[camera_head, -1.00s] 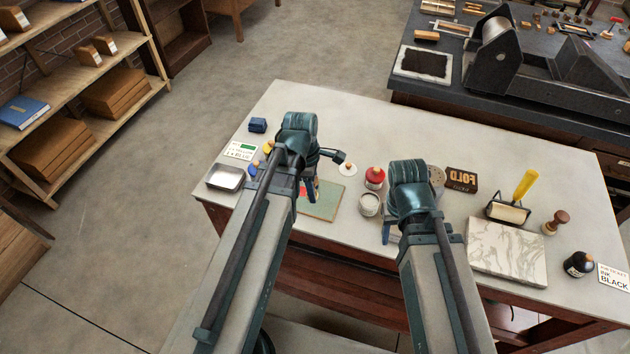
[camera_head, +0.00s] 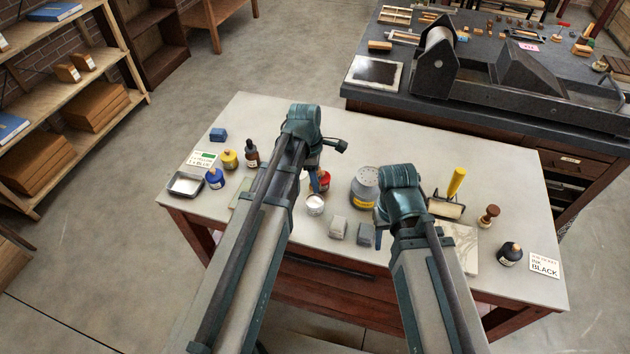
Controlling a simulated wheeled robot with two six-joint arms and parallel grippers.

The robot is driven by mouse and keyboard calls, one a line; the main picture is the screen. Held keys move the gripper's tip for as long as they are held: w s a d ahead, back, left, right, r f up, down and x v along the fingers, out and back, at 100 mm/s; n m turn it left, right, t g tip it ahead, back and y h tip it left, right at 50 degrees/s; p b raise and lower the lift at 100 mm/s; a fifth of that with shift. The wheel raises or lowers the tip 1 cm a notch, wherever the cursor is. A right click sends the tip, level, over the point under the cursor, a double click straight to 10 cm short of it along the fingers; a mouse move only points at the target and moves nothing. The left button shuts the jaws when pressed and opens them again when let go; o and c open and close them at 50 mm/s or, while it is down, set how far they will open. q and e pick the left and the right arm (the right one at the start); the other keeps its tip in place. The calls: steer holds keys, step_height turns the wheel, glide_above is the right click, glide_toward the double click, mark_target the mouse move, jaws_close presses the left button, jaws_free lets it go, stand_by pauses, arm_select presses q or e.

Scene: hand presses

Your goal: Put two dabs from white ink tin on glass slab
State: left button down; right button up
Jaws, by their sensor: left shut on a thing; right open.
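The white ink tin (camera_head: 315,206) stands open on the table, with white showing at its top. My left gripper (camera_head: 316,184) is at the tin's far side, over or just behind it; I cannot tell if it touches. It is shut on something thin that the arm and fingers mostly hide. The greenish glass slab (camera_head: 239,196) lies left of the tin, and my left arm covers most of it; any dabs on it are hidden. My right gripper (camera_head: 381,218) is open and empty, above the table right of the tin.
A red-topped tin (camera_head: 324,180) stands just behind the white tin.

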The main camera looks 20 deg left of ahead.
arm_select(q)
steer(key=shift+f+b, duration=3)
steer(key=shift+f, duration=0.05)
steer(key=shift+f+b, duration=0.45)
steer(key=shift+r, duration=0.1)
step_height(320, 180, up, 7)
steer(key=p, duration=0.7)
steer(key=shift+f, duration=0.2)
step_height(320, 180, down, 6)
steer(key=b, duration=0.6)
steer(key=shift+r, duration=0.1)
steer(key=shift+f+b, duration=0.5)
steer(key=shift+b, duration=0.05)
stand_by(1.6)
